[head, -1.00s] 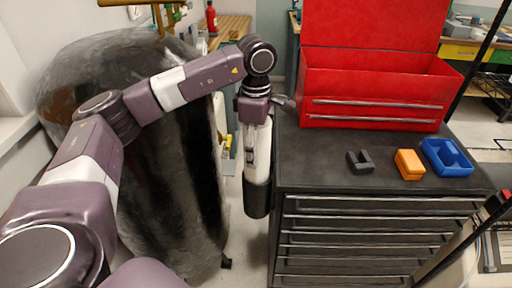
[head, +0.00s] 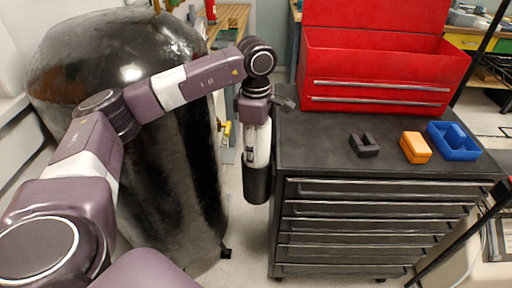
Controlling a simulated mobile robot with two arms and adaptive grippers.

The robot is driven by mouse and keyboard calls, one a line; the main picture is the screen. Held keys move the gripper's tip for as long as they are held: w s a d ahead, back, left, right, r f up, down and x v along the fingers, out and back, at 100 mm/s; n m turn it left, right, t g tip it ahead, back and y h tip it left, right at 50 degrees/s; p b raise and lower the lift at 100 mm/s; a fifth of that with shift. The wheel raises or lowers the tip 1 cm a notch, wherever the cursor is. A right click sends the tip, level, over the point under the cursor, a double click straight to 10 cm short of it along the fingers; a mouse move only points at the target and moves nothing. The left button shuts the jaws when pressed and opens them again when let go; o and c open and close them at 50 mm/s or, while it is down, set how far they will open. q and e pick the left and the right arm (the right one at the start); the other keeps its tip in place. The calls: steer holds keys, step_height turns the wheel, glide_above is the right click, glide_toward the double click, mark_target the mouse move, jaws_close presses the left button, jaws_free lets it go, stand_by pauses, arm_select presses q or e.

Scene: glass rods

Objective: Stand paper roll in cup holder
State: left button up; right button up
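My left arm comes in from the left and bends down at its end in front of the tool cabinet's left side. A small dark part (head: 285,103) juts right from that end, over the cabinet's back left corner. It may be my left gripper, but its fingers are too unclear to read. A white and black cylinder hangs below; I cannot tell whether it is part of my arm. I make out no paper roll. A black U-shaped block (head: 364,150) and a blue hollowed block (head: 466,154) sit on the cabinet; I cannot tell which is the cup holder. My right gripper is out of view.
An orange block (head: 416,147) lies between the black and blue blocks. An open red toolbox (head: 380,80) stands at the back of the black drawer cabinet (head: 315,155). A large shiny black drum (head: 160,180) stands left. The cabinet top's front left is clear.

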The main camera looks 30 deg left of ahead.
arm_select(q)
steer(key=o, duration=1.4)
steer(key=shift+o, duration=0.2)
step_height(320, 180, up, 12)
stand_by(0.5)
